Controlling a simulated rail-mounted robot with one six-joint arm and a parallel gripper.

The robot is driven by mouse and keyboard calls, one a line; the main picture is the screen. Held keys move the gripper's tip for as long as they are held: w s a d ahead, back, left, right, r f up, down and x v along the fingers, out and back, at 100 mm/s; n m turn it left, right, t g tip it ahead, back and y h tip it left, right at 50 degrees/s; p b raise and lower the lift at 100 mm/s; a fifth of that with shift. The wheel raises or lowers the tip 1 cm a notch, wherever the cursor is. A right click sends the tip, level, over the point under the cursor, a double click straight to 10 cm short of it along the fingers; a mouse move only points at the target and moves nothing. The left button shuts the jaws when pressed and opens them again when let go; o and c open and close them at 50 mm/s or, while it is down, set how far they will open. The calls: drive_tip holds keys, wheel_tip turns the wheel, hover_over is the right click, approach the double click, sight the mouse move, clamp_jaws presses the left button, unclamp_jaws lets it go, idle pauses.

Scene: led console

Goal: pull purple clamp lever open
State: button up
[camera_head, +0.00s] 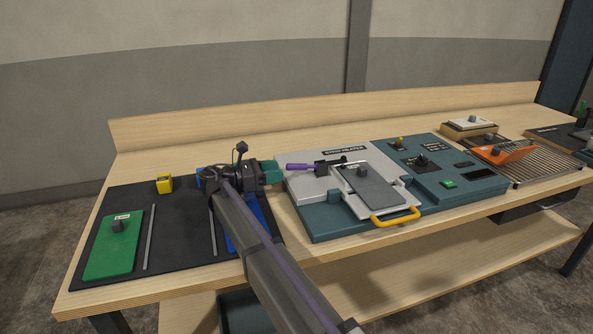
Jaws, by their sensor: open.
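The purple clamp lever (298,167) lies on the light grey plate of the teal console, its purple handle pointing left. A dark clamp body (325,167) and a thin rod join it on the right, reaching over a grey plate with a knob (372,186). My gripper (275,172), with teal fingers, is just left of the handle's tip, and the jaws are open. A small gap seems to lie between the fingers and the handle. Whether they touch cannot be told from this view.
A yellow handle (395,217) sticks out at the console's front. A black mat (183,256) on the left holds a green plate (112,245) and a yellow block (165,184). My arm crosses the front edge.

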sight(296, 167)
drive_tip(key=x, duration=0.6)
drive_tip(key=shift+w+d, duration=0.15)
drive_tip(key=shift+d, duration=0.25)
clamp_jaws()
